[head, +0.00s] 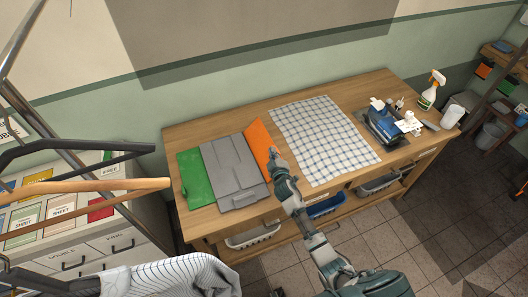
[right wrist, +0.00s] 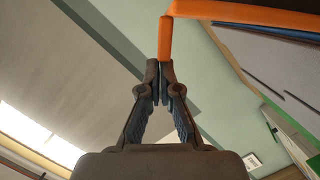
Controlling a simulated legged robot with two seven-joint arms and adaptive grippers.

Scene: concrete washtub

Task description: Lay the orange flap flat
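The orange flap (head: 261,142) is on the right side of a grey folding board (head: 232,172) on the wooden table. It looks narrow and tilted up. A green flap (head: 194,178) lies flat on the board's left side. My right gripper (head: 274,155) is at the orange flap's right edge, near its front end. In the right wrist view, the gripper's fingers (right wrist: 165,68) are nearly together, with the end of an orange strip (right wrist: 165,38) between the tips. The rest of the flap spreads above and to the right. My left gripper is not in view.
A checked cloth (head: 322,138) lies flat on the table (head: 262,103) right of the flap. Farther right are a blue device (head: 383,124) and a spray bottle (head: 431,92). Baskets (head: 325,207) stand on the shelf below. A striped cloth (head: 180,275) is at lower left.

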